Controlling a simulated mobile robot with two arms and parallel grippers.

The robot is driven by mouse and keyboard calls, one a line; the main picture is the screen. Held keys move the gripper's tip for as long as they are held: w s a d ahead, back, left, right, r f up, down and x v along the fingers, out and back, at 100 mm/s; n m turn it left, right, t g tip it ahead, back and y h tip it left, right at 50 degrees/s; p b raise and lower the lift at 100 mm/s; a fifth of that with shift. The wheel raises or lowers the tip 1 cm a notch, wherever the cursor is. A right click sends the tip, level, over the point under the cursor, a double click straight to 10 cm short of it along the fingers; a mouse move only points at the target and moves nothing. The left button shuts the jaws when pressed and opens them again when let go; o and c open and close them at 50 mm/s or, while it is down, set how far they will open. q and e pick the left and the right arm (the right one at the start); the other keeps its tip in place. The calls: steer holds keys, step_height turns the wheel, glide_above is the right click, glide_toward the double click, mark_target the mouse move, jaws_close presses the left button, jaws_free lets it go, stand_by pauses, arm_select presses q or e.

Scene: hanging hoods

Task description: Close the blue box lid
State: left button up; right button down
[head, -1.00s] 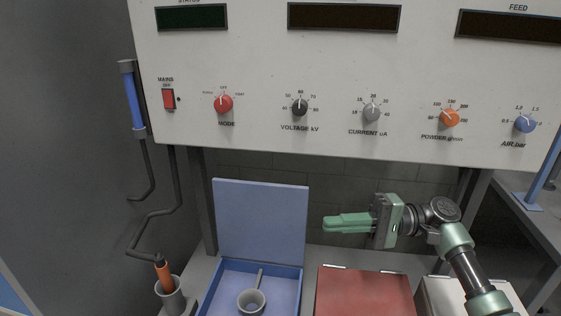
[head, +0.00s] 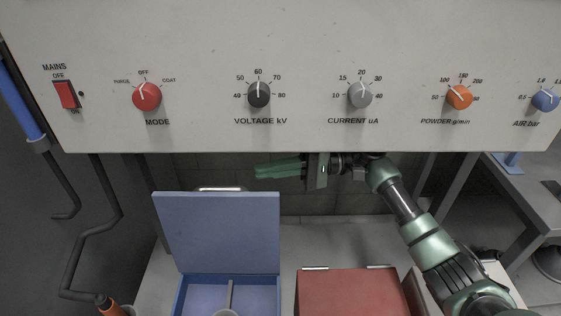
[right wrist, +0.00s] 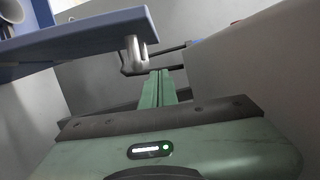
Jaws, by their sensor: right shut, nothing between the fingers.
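The blue box (head: 272,297) stands on the bench at the lower centre-left in the head view, cut off by the bottom edge. Its blue lid (head: 215,232) stands open, nearly upright. A pale handle (head: 220,188) shows at the lid's top edge. My right gripper (head: 258,171) is shut and empty, pointing left, above the lid's top right edge, and looks farther back than the lid. In the right wrist view the shut fingers (right wrist: 158,75) are close to a blue panel (right wrist: 75,40), apparently the lid, with a pale handle-like part (right wrist: 135,55). My left gripper is out of view.
A white control panel (head: 300,136) with knobs hangs low over the bench, just above my right gripper. A red box (head: 350,292) stands to the right of the blue box.

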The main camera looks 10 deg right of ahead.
steer(key=shift+s+a+r+p, duration=0.1)
steer(key=shift+s+a+p, duration=0.5)
steer(key=shift+a, duration=0.3)
steer(key=shift+s+a+r+p, duration=0.1)
steer(key=shift+s+a+p, duration=0.35)
steer(key=shift+s+a, duration=0.4)
steer(key=shift+s+a+p, duration=0.5)
steer(key=shift+a+p, duration=0.05)
steer(key=shift+a, duration=0.45)
